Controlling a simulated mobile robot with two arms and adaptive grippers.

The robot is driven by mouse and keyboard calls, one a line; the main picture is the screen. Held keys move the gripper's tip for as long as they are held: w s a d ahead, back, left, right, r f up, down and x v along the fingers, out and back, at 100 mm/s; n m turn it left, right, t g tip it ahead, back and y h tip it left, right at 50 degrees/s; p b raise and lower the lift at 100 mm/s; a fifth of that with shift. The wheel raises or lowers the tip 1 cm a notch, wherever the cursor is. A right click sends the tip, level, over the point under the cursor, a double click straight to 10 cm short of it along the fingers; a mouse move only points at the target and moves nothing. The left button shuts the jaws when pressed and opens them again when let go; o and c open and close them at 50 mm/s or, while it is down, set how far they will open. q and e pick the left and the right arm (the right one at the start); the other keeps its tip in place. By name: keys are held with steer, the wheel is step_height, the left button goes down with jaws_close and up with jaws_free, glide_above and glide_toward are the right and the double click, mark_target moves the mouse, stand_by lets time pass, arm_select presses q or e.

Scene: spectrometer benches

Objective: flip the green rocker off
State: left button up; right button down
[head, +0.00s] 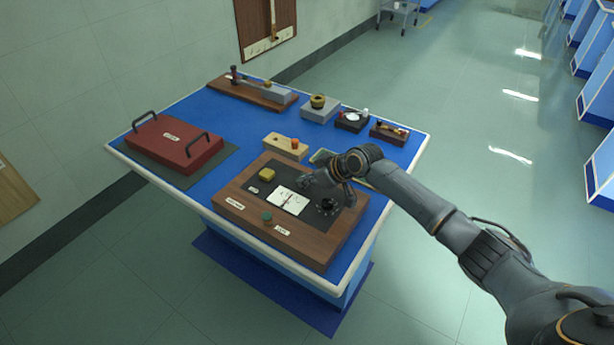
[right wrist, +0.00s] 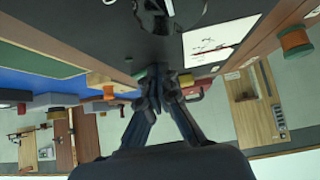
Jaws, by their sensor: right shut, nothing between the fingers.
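The green rocker (head: 267,216) sits on the front wooden edge of the control panel (head: 318,247), between small white labels. In the right wrist view a green and orange part (right wrist: 296,40) at the upper right looks like it. My right gripper (head: 306,184) is over the panel's dark plate, beside the white gauge and apart from the rocker. Its fingertips (right wrist: 157,78) are together and hold nothing. Whether the rocker is tipped on or off is too small to tell. My left gripper is in neither view.
The panel also carries a yellow block (head: 267,174), a white gauge (head: 288,202) and a black knob (head: 327,205). A red case (head: 172,146) with black handles lies at the left of the blue table. Several small items stand along the back. The front table edge is clear.

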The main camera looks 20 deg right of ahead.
steer(key=shift+w+d, duration=0.1)
steer(key=shift+d, duration=0.1)
steer(key=shift+w+d+r+b, duration=0.15)
steer(key=shift+w+d+b, duration=0.2)
steer(key=shift+w+d, duration=0.1)
steer(key=shift+r, duration=0.2)
steer(key=shift+a+r+p, duration=0.1)
steer(key=shift+r+p, duration=0.25)
steer(key=shift+p, duration=0.15)
steer(key=r+p, duration=0.4)
steer(key=shift+s+a+r, duration=0.1)
steer(key=shift+s+a, duration=0.05)
steer(key=shift+a, duration=0.1)
steer(key=shift+s+d+b, duration=0.6)
steer(key=shift+s+b, duration=0.1)
steer(key=b+v, duration=0.1)
steer(key=v, duration=0.7)
steer(key=shift+s+a, duration=0.2)
steer(key=shift+a, duration=0.1)
